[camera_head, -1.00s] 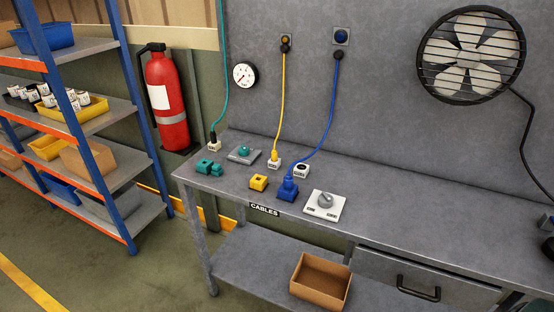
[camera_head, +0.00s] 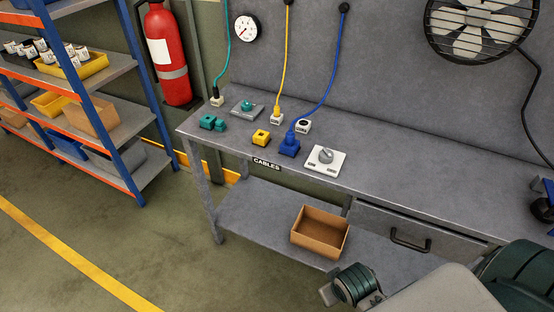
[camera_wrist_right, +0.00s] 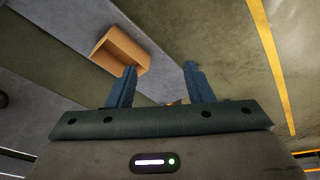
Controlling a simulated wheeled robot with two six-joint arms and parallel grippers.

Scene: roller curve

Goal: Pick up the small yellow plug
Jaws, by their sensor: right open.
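The small yellow plug (camera_head: 261,138) is a squat yellow block with a dark opening on top. It sits on the grey bench (camera_head: 400,160) near the front edge, above the CABLES label. The blue plug (camera_head: 289,146) is to its right, and teal blocks (camera_head: 212,123) are to its left. My right gripper (camera_wrist_right: 160,68) is open and empty in the right wrist view, pointing toward the lower shelf and floor, away from the plug. My right arm enters the head view at the lower right. My left gripper is not in view.
A white-based knob unit (camera_head: 325,160) stands right of the blue plug. Behind are the white block (camera_head: 277,118) of the yellow cable and a teal-knobbed plate (camera_head: 248,107). A cardboard box (camera_head: 320,232) is on the lower shelf. The bench's right part is mostly clear.

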